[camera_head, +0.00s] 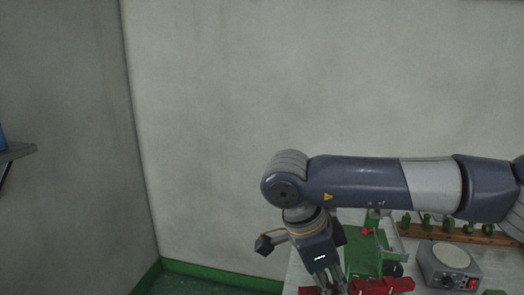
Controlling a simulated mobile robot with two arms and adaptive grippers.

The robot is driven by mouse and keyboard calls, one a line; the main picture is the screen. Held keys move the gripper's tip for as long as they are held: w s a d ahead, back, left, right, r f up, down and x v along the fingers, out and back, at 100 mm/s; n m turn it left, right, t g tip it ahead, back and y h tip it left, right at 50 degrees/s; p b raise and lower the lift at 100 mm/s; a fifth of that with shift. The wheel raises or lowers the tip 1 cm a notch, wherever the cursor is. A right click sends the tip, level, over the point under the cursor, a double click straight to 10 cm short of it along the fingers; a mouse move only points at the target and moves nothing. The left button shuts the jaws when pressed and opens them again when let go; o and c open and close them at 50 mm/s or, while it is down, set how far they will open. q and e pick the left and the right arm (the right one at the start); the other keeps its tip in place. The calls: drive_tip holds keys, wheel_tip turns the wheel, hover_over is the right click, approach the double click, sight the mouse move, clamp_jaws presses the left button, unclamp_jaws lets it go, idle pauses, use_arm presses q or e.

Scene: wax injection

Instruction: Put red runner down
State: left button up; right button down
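My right arm comes in from the right, and its gripper (333,287) points down over the table at the bottom edge. The fingertips are cut off by the frame, so I cannot see whether they are shut on anything. Red pieces show right by the fingers: one (307,291) on their left, and a larger red piece (384,286) on their right. I cannot tell which of these is the red runner, or whether one is held. My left gripper is out of view.
A green machine (368,243) with a red knob stands behind the gripper. To the right is a grey control box (449,266) with a red switch. Behind it, a wooden rack (462,235) holds several green pieces. A grey shelf (16,152) juts from the left wall.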

sight(367, 291)
drive_tip(key=d+n+t, duration=0.1)
drive_tip(key=n, duration=0.2)
drive_tip(key=s+d+n+t+y, duration=0.1)
drive_tip(key=d+n, duration=0.1)
drive_tip(key=n, duration=0.2)
drive_tip(key=s+d+n+t+y, duration=0.1)
drive_tip(key=d+n, duration=0.1)
drive_tip(key=n, duration=0.1)
drive_tip(key=shift+s+d+r+t, duration=0.1)
drive_tip(key=shift+d+r+t, duration=0.05)
drive_tip(key=shift+r+t, duration=0.2)
drive_tip(key=n, duration=0.2)
drive_tip(key=s+d+n+y, duration=0.1)
drive_tip(key=n, duration=0.1)
drive_tip(key=shift+d+t, duration=0.1)
drive_tip(key=shift+t, duration=0.15)
drive_tip(key=shift+w, duration=0.1)
